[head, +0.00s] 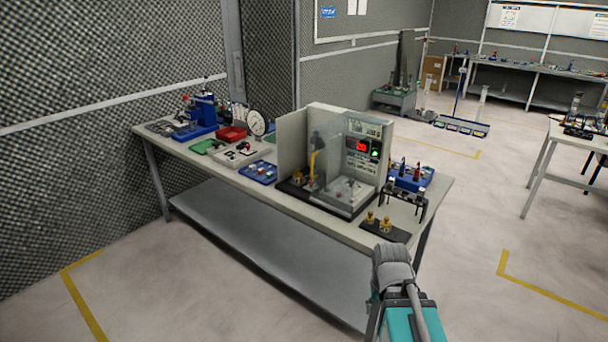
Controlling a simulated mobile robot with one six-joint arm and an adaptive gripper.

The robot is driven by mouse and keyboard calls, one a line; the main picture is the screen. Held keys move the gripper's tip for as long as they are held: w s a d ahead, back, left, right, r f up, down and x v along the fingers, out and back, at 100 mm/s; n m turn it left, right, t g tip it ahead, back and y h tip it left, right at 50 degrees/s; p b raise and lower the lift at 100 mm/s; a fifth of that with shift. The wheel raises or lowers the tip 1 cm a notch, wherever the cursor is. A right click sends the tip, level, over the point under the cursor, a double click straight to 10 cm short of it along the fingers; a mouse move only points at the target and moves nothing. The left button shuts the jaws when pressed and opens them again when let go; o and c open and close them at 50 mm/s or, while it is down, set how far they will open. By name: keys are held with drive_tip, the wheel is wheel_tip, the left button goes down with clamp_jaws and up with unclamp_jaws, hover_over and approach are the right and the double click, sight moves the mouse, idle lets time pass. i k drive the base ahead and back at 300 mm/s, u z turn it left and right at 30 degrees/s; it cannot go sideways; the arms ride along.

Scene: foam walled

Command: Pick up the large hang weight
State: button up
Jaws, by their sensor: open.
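Two small brass-coloured weights stand on a black plate (398,235) at the table's front right corner. The right one (385,226) looks slightly bigger than the left one (370,216). More brass-coloured pieces (298,178) stand at the left of the clear-walled rig. I cannot tell for sure which is the large hang weight. My arm, teal and grey, rises from the bottom edge just in front of that corner. My gripper's fingers do not show, and nothing is seen held.
The grey table (345,228) has a lower shelf. A clear-walled rig with a display (361,147) stands near the weights. A small black rack (403,198) and a blue tray (410,177) sit behind them. Another table (570,135) stands at right. The floor between is open.

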sight(298, 177)
drive_tip(key=i, duration=0.85)
drive_tip(key=u, duration=0.05)
